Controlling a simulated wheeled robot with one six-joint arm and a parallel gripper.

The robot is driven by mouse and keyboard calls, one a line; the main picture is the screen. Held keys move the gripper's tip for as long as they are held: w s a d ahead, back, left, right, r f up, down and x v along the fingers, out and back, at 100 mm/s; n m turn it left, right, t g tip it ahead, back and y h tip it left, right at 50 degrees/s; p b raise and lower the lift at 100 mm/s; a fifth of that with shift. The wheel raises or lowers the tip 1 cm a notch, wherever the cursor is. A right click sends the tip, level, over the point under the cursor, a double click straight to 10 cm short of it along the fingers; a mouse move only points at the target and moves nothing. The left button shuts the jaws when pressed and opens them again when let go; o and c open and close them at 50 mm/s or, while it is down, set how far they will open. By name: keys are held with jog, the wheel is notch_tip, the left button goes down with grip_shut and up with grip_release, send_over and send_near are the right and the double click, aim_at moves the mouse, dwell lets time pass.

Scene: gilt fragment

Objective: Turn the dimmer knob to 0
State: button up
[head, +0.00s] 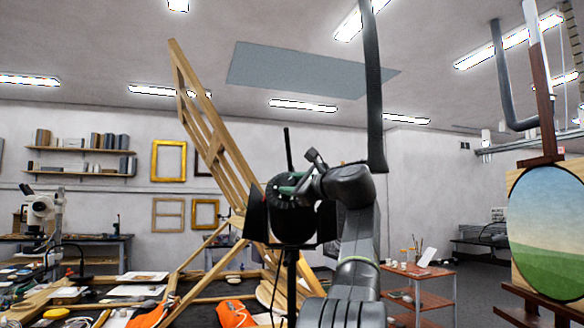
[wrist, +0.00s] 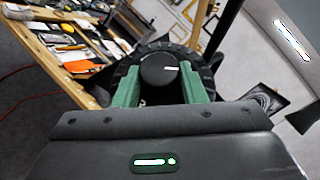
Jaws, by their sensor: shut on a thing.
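The dimmer knob (wrist: 156,72) is a round black knob with a short white mark pointing right in the wrist view. It sits on a dark round housing, which appears in the head view as a black lamp (head: 292,222) with side flaps on a stand. My gripper (wrist: 160,84) has its two green fingers on the left and right sides of the knob, shut on it. In the head view my gripper (head: 294,184) is in front of the lamp, and the knob cannot be made out there. No scale numbers are readable.
A cluttered worktable (wrist: 62,62) lies left of the lamp in the wrist view. A wooden easel frame (head: 205,120) rises behind the lamp. A painting on an easel (head: 548,230) stands at the right, and a small red-brown trolley (head: 425,272) stands between.

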jog(key=n+g+p, duration=0.2)
jog(key=p, duration=0.1)
jog(key=r+n+g+p, duration=0.1)
jog(key=g+p, duration=0.1)
jog(key=p, duration=0.2)
jog(key=shift+w+d+r+n, duration=0.1)
jog(key=shift+w+r+n, duration=0.1)
jog(key=shift+n, duration=0.2)
jog(key=n+g+p, duration=0.1)
jog(key=p, duration=0.2)
jog(key=shift+f, duration=0.1)
jog(key=shift+f+n+g+p, duration=0.15)
jog(key=shift+n+g+p, duration=0.35)
jog(key=shift+p, duration=0.3)
jog(key=shift+f, duration=0.15)
jog(key=o, duration=1)
jog(key=shift+d, duration=0.1)
jog(key=v, duration=1.3)
jog(key=shift+s+d+r+p, duration=0.1)
jog(key=shift+d+r+p, duration=0.15)
jog(key=shift+p, duration=0.1)
